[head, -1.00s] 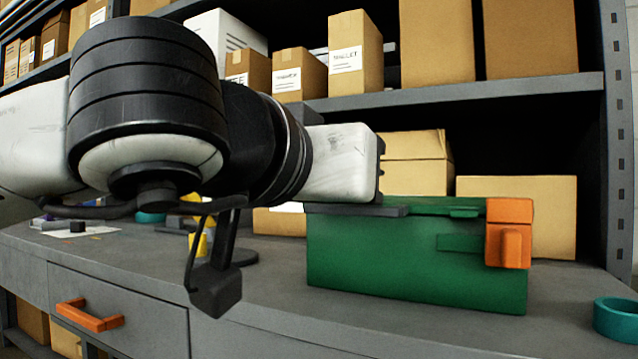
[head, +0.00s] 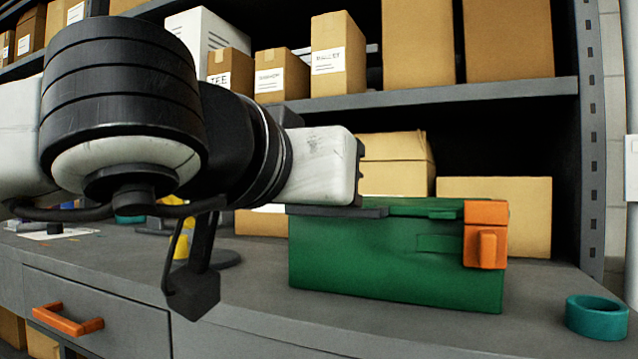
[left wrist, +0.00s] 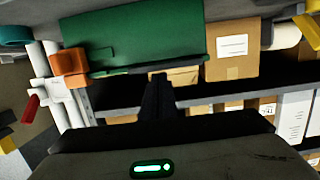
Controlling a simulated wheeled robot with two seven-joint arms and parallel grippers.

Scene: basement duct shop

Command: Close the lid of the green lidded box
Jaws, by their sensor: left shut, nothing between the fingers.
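The green lidded box (head: 370,258) stands on the grey workbench, with an orange latch (head: 486,240) at its right front corner. Its lid (head: 430,207) looks level on top of the body; a small gap could not be told from here. My left gripper (head: 375,212) is shut and empty, lying flat along the box's top at the left. Whether it touches the lid is unclear. In the left wrist view, the shut fingers (left wrist: 158,80) show just below the green box (left wrist: 140,35), whose orange latch (left wrist: 70,65) is at left. My right gripper is not in view.
A teal ring (head: 597,316) lies on the bench right of the box. Cardboard boxes (head: 494,210) stand close behind it, under a grey shelf (head: 440,93) holding more cartons. A drawer with an orange handle (head: 68,320) is at lower left.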

